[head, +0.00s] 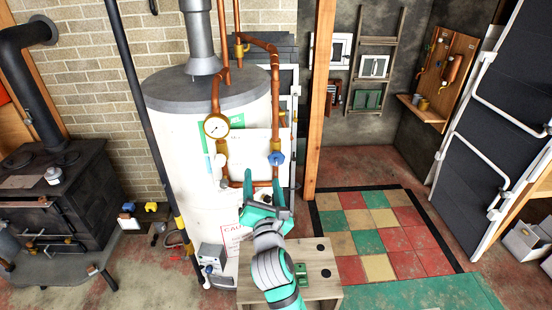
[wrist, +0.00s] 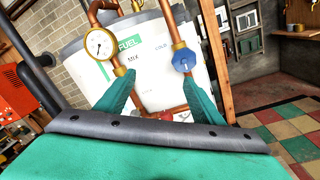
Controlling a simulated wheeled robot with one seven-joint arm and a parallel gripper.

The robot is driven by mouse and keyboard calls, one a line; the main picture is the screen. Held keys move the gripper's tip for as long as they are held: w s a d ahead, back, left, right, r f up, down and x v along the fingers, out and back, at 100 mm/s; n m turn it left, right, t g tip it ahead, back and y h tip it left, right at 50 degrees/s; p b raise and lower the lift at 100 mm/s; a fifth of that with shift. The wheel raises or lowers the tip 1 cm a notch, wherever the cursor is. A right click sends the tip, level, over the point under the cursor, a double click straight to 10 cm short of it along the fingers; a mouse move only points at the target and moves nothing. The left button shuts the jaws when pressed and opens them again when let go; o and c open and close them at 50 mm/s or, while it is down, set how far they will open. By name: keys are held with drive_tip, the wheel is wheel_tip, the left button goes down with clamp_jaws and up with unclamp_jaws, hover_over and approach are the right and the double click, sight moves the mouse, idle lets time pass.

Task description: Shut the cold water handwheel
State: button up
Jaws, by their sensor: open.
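The cold water handwheel is the blue wheel (head: 276,158) on the right copper pipe in front of the white tank (head: 180,150). My gripper (head: 264,178) is open and empty, just below and in front of the handwheel. In the wrist view its two green fingers (wrist: 158,82) stand wide apart, with the handwheel near the right finger. The fingers look apart from the wheel, though the exact gap is hard to tell.
A wooden post (head: 319,100) stands right of the tank. A wooden box (head: 325,272) is under my arm. A black stove (head: 60,200) is at left. The tiled floor (head: 380,235) at right is clear.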

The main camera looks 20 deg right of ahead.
sight(278, 159)
drive_tip(key=d+n+h, duration=0.1)
drive_tip(key=d+n, duration=0.2)
drive_tip(key=d, duration=0.2)
drive_tip(key=shift+g, duration=0.4)
drive_tip(key=x, duration=1)
drive_tip(key=shift+w+f, duration=0.1)
drive_tip(key=shift+w, duration=0.15)
drive_tip(key=shift+w+a, duration=0.1)
drive_tip(key=shift+a, duration=0.1)
drive_tip(key=shift+d, duration=0.25)
drive_tip(key=shift+c, duration=1.1)
drive_tip(key=shift+s+d, duration=0.15)
drive_tip(key=shift+s, duration=0.05)
drive_tip(key=c, duration=0.8)
